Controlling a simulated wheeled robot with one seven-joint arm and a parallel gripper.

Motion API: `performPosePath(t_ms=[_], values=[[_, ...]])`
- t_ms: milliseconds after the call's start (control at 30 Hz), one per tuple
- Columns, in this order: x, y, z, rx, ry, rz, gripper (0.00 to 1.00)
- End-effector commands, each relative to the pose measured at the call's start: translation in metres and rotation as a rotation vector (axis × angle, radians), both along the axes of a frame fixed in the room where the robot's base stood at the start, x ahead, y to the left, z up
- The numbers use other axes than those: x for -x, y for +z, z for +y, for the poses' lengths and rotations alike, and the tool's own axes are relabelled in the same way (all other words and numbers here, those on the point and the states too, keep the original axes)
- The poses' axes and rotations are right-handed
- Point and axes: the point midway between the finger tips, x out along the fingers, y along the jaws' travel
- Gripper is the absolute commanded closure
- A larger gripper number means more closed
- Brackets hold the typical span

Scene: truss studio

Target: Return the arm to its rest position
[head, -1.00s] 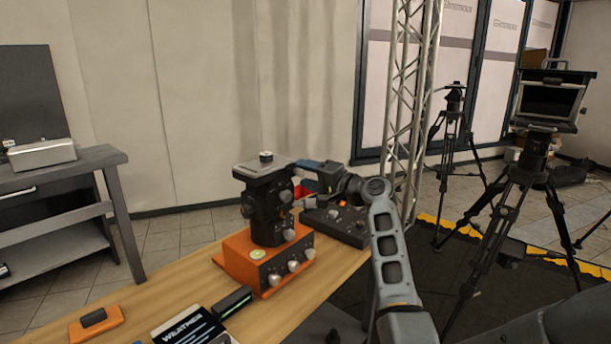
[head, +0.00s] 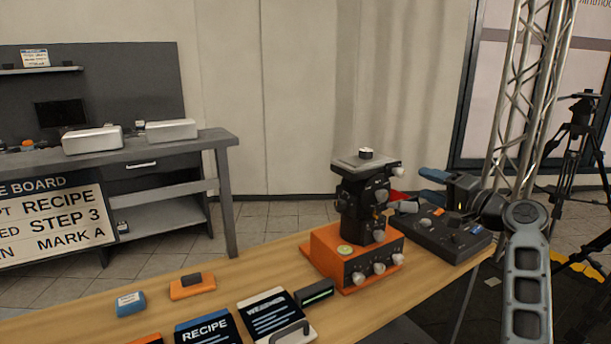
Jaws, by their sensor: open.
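My gripper (head: 424,184) is at the right in the head view, at the end of my grey arm. Its blue-tipped fingers point left and stand apart, with nothing seen between them. It is above the dark control panel (head: 452,232) and to the right of the black camera head (head: 362,205), apart from it in the picture. The camera head stands upright on an orange box with knobs (head: 340,262).
The wooden table (head: 250,262) carries a "RECIPE" card (head: 207,330), a "WEATHER" card (head: 272,312), a blue block (head: 130,303) and an orange block (head: 192,288). A metal truss (head: 523,100) stands behind my arm. A grey workbench (head: 190,150) is at the left.

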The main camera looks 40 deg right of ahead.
Motion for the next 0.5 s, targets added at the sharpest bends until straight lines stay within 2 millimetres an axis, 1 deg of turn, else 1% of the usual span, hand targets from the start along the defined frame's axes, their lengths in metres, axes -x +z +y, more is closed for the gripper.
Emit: performPosePath(t_ms=[167,267,367,400,467,500], values=[[-0.001,-0.002,0.001,0.000,-0.001,0.003,0.46],[-0.004,-0.017,0.012,0.002,-0.005,0.025,0.46],[-0.008,-0.049,0.036,0.017,-0.019,0.075,0.46],[-0.009,-0.065,0.049,0.027,-0.026,0.101,0.46],[-0.008,-0.090,0.071,0.048,-0.037,0.144,0.46],[-0.007,-0.106,0.086,0.068,-0.042,0.174,0.46]])
